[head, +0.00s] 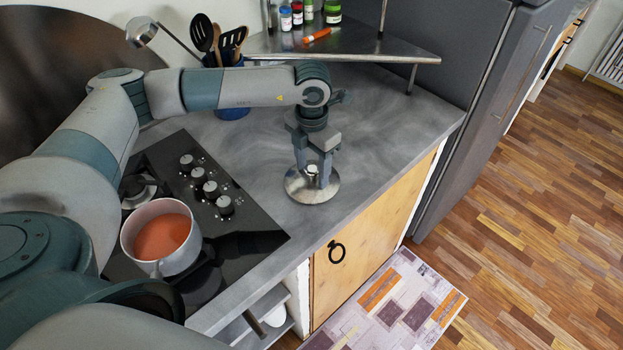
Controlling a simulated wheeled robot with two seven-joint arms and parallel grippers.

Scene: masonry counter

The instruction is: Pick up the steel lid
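The steel lid (324,195) is a round, shiny disc lying flat on the grey counter, with a small pale knob at its middle. My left gripper (312,173) points straight down over the lid. Its two fingers are spread, one on each side of the knob, with the knob showing between them. I see no clear contact between fingers and knob. Part of the lid is hidden behind the fingers. My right gripper is not in view.
A white pot (178,260) with orange-red contents stands on the black hob (240,225) to the left. A blue utensil holder (232,112) and a metal shelf (370,48) with jars are behind. The counter right of the lid is clear up to its edge.

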